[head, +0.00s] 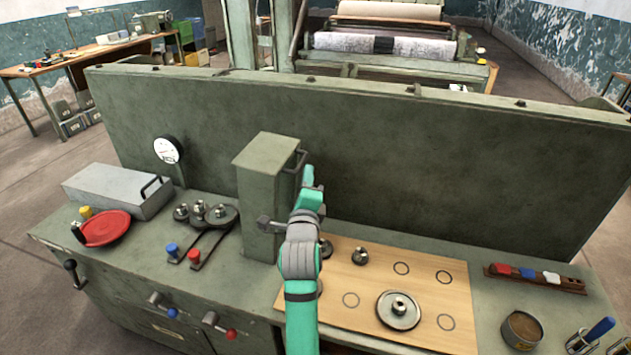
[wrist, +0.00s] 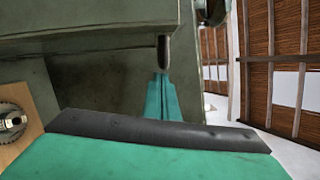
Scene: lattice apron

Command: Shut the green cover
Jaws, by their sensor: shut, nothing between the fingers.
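The green cover (head: 262,185) is a tall, box-like green housing that stands upright on the counter, left of the picture's middle. A dark bar handle (head: 299,160) sits high on its right side. My gripper (head: 309,178) is at that right side, close to the handle, shut with nothing held. The wrist view shows the teal fingers close up (wrist: 162,112), with a dark rounded bar end (wrist: 163,52) just above the far finger and a green body overhead. Whether the fingers touch the handle I cannot tell. My arm hides part of the counter beside the cover's base.
A tall green back panel (head: 420,160) rises behind the counter. A wooden board (head: 350,275) with metal pieces lies to the right. A grey box (head: 115,190), a red disc (head: 105,228) and a gear cluster (head: 212,214) are to the left. A brush (head: 596,335) is at the right front.

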